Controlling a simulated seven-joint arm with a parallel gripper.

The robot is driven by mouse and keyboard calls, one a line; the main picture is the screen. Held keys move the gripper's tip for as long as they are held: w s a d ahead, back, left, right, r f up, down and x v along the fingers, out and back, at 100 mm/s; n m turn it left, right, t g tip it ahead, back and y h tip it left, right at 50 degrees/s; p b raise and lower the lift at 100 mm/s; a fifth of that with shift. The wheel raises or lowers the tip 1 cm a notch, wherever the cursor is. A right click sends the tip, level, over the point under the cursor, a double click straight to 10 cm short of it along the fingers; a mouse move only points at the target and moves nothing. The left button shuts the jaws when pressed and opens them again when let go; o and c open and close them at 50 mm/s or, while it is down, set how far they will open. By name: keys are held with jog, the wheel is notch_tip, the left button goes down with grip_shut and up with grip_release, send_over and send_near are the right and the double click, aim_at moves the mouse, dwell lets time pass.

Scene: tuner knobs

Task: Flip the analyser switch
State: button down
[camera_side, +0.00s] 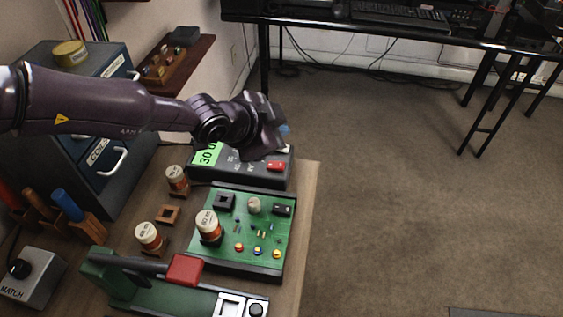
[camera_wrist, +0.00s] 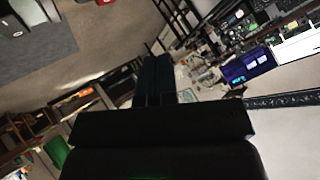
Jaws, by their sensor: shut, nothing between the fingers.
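A dark box (camera_side: 250,172) with a bright green label reading "30 U" stands behind the green circuit board. A red rocker or switch (camera_side: 276,165) sits on its right part. I take this box to be the analyser, but its name cannot be read. My gripper (camera_side: 275,128) is above and behind the box, apart from it, and partly covers its far side. In the wrist view my gripper's dark fingers (camera_wrist: 155,80) are together and empty. The wrist view looks across the room, and the box and switch cannot be made out there.
A green circuit board (camera_side: 225,258) with knobs and coloured buttons lies in front of the box. A green fixture with a red block (camera_side: 185,270) is nearest. A grey-blue drawer cabinet (camera_side: 60,130) stands at left. Floor is open at right.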

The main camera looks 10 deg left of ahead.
aim_at(281, 166)
jog(key=shift+d+f, duration=0.2)
jog(key=shift+f, duration=1.15)
jog(key=shift+d+f, duration=0.15)
jog(key=shift+f, duration=1.15)
jog(key=shift+f, duration=0.1)
jog(key=shift+f, duration=0.3)
jog(key=shift+d+f, duration=0.1)
jog(key=shift+f, duration=0.25)
dwell(0.4)
jog(key=shift+r, duration=0.1)
jog(key=shift+r, duration=0.65)
jog(key=shift+a+r, duration=0.25)
jog(key=shift+r, duration=1)
jog(key=shift+a+r, duration=0.2)
jog(key=shift+r, duration=1.05)
